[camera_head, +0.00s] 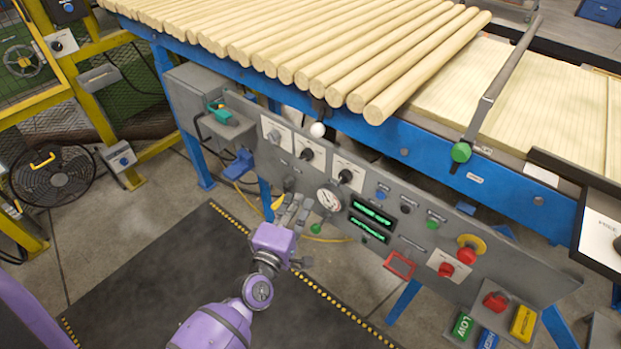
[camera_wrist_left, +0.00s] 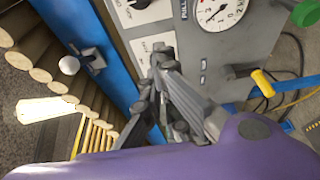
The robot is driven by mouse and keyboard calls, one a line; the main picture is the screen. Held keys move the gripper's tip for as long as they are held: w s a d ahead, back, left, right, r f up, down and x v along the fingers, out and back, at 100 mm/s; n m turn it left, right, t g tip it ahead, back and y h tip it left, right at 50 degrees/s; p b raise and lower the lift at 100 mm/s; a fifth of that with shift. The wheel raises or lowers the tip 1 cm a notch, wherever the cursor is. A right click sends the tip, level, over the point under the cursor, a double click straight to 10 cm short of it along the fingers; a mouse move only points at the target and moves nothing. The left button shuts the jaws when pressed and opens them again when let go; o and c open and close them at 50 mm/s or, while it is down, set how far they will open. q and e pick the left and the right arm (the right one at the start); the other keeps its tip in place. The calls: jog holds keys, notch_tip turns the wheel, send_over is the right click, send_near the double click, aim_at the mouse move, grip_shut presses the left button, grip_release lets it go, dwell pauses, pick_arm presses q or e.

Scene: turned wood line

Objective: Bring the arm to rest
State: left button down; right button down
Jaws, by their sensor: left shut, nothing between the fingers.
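My left arm, purple and grey, comes in from the bottom of the head view. Its gripper (camera_head: 299,198) is shut and empty, in front of the lower left part of the grey control panel (camera_head: 405,230). In the left wrist view the same gripper (camera_wrist_left: 162,58) has its fingers together, pointing at the panel near a white switch plate (camera_wrist_left: 153,48). I cannot tell whether the fingertips touch the panel. My right gripper does not show.
The panel carries a round gauge (camera_head: 329,197), rotary switches, green displays (camera_head: 372,213) and a red button on a yellow collar (camera_head: 471,248). A white-knobbed lever (camera_head: 317,130) sticks out above. Wooden rods (camera_head: 330,50) lie above. A dark mat (camera_head: 150,270) covers open floor.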

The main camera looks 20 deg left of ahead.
pick_arm(q)
jog(key=shift+s, duration=0.15)
